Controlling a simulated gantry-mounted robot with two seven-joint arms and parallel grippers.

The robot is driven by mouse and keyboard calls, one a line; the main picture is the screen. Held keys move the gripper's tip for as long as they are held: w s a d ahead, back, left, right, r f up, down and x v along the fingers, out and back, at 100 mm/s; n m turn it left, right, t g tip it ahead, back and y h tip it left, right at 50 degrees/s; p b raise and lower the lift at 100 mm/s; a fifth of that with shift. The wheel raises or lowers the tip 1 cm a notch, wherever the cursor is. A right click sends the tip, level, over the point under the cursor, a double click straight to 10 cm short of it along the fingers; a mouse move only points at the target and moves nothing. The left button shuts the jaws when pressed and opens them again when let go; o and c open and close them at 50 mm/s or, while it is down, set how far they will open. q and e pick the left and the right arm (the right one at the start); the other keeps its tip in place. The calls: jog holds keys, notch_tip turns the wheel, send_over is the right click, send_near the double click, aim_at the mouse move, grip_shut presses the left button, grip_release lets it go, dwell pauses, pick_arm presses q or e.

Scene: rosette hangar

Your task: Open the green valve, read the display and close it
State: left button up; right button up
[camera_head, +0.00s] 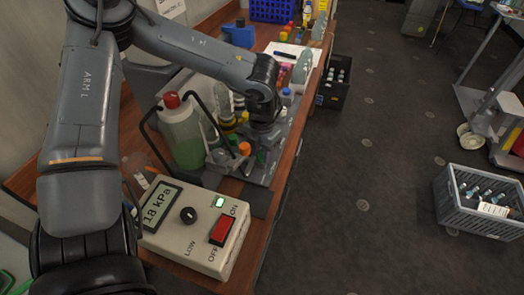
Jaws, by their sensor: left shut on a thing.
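My left arm reaches over the table, and its gripper (262,146) points down at the metal manifold plate. It is shut on a small green part, which appears to be the green valve (262,158); the gripper hides most of it, so I cannot tell the handle's angle. A beige control box in front carries the display (161,206), which reads 18 kPa. The box also has a black knob (188,214) by the word LOW, a red rocker switch (222,230) marked ON and OFF, and a lit green lamp (219,202). My right gripper is not in view.
An orange knob (244,148) sits just left of the gripper. A red-capped bottle of green liquid (184,135) stands in a black wire frame close by. Bottles and small items crowd the table behind. A grey crate (468,214) stands on the floor at right.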

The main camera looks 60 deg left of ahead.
aim_at(262, 154)
pick_arm(q)
jog(key=m, duration=0.3)
jog(key=shift+m, duration=0.9)
jog(key=o, duration=1)
jog(key=shift+o, duration=0.2)
jog(key=shift+r, duration=0.5)
notch_tip(262, 154, up, 10)
jog(key=p, duration=0.3)
